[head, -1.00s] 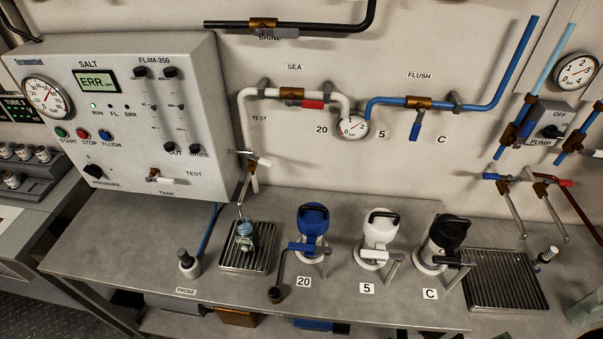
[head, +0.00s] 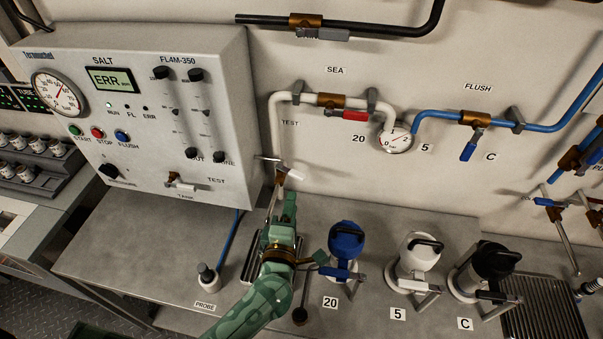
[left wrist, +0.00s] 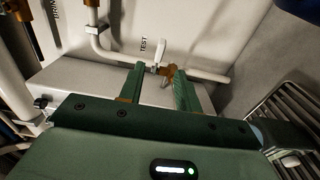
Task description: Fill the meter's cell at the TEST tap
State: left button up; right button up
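The TEST tap (head: 284,172), with a brass body and white lever, sticks out from the wall beside the meter panel (head: 150,110). My left gripper (head: 287,203) is just below it, pointing up towards it. In the left wrist view my left gripper (left wrist: 157,75) is open and empty. The tap's brass body (left wrist: 168,72) and white lever (left wrist: 160,50) show around the gap between its fingertips; I cannot tell whether they touch. The meter's cell is hidden behind my left arm in the head view. The display (head: 110,79) reads ERR. My right gripper is out of view.
The cell's drip tray (head: 250,270) is mostly covered by my arm. The probe holder (head: 207,275) stands left of it. Bare bench lies left of the probe.

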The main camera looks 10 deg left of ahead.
aim_at(297, 179)
pick_arm(q)
jog(key=w+b, duration=0.1)
jog(key=w, duration=0.9)
jog(key=shift+w+a, duration=0.1)
jog(key=shift+a, duration=0.1)
grip_shut()
